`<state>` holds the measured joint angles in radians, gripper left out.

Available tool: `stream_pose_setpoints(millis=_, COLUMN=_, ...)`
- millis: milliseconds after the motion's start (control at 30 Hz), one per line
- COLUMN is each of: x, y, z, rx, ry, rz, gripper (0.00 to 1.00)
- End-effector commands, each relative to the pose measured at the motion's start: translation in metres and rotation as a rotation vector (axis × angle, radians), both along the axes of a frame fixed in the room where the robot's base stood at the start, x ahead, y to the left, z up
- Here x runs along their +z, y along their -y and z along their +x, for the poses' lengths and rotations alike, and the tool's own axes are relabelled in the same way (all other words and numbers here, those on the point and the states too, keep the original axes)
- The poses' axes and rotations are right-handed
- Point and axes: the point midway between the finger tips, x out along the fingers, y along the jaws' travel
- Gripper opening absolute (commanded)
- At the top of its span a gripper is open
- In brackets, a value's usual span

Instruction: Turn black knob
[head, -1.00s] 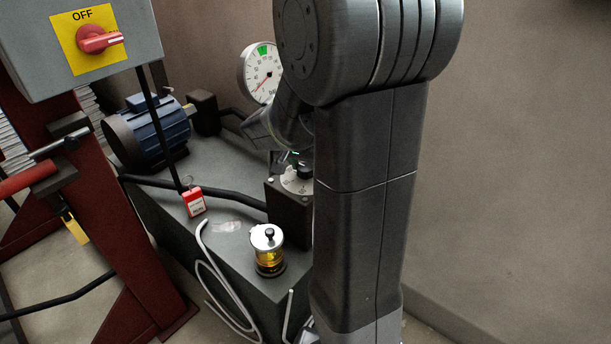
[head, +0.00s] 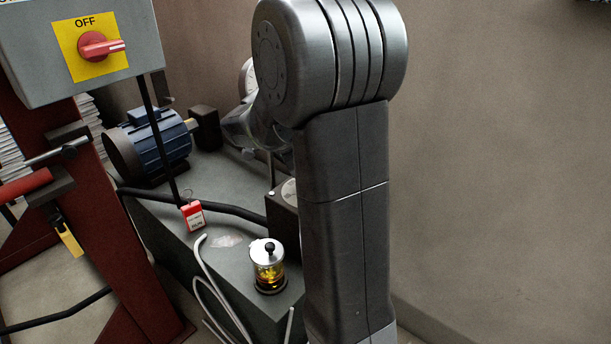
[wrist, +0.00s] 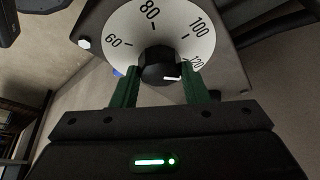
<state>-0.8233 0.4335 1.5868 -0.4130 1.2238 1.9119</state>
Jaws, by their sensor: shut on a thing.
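The black knob (wrist: 158,66) sits at the centre of a round white dial (wrist: 131,37) in the wrist view. The dial carries the numbers 60, 80, 100 and 120. The knob's white mark points right, toward the 120 side. My gripper (wrist: 160,76) has its two green fingers on either side of the knob and is shut on it. In the head view, only the left edge of the dial (head: 289,190) shows on its dark box (head: 282,214). The knob and my fingers are hidden there behind my arm.
A blue motor (head: 157,140) stands on the grey bench left of the dial box. A glass jar with yellow contents (head: 268,267) stands in front of the box. A red OFF switch (head: 100,46) is at upper left.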

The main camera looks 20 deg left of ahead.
Motion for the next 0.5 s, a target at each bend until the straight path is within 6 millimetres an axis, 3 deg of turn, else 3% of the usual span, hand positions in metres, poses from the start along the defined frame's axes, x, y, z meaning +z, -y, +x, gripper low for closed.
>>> stream_pose_setpoints(millis=500, x=-0.0015, y=-0.0007, z=0.0004, rx=-0.189, ry=-0.004, rz=-0.001, gripper=0.18)
